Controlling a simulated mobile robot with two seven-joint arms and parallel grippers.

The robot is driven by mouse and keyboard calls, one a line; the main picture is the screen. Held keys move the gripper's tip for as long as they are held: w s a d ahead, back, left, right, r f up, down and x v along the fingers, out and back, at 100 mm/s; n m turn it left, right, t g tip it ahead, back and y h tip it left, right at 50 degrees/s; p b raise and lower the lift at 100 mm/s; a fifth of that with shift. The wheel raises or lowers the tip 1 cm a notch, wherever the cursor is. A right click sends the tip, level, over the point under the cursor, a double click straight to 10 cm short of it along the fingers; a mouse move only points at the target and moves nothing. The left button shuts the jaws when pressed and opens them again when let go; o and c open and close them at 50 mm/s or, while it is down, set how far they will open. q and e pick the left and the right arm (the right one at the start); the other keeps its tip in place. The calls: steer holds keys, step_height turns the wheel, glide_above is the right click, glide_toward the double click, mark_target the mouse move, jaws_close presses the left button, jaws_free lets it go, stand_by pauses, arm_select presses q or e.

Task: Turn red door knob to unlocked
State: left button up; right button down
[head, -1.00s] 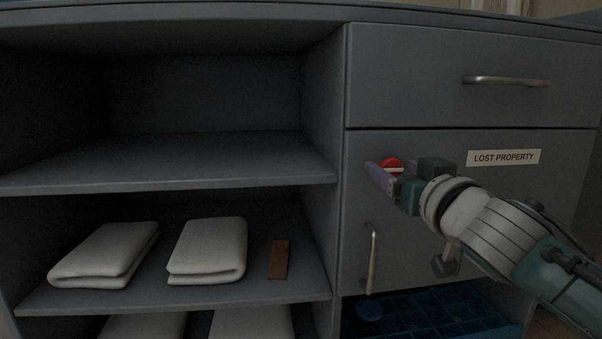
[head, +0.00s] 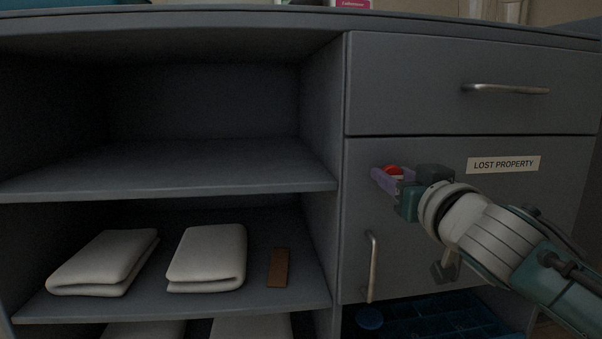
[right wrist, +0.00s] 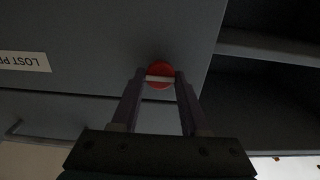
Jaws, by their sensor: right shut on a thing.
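The red door knob (head: 394,170) is on the grey cabinet door marked LOST PROPERTY, near the door's upper left corner. In the right wrist view the red knob (right wrist: 160,70) shows as a red disc with a pale bar across it. My right gripper (head: 390,176) is at the knob, its purple fingers shut on it. In the right wrist view the fingertips (right wrist: 160,76) are at the two ends of the pale bar. Part of the knob is hidden by the fingers in the head view. My left gripper is in neither view.
A vertical handle (head: 372,266) is on the door below the knob. A drawer with a handle (head: 506,89) is above. Open shelves at left hold folded white towels (head: 207,258) and a brown block (head: 278,267). A blue tray (head: 450,318) is below the door.

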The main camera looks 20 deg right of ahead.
steer(key=shift+n, duration=0.4)
steer(key=n+p, duration=0.1)
steer(key=n, duration=0.2)
steer(key=shift+a+n, duration=0.1)
steer(key=shift+n, duration=0.2)
steer(key=shift+a+f+n+p, duration=0.1)
steer(key=shift+n+p, duration=0.05)
steer(key=shift+n, duration=3.25)
steer(key=shift+f+n+p, duration=0.1)
steer(key=shift+n+p, duration=0.05)
steer(key=shift+n, duration=3.25)
steer(key=shift+c, duration=2.2)
jaws_free()
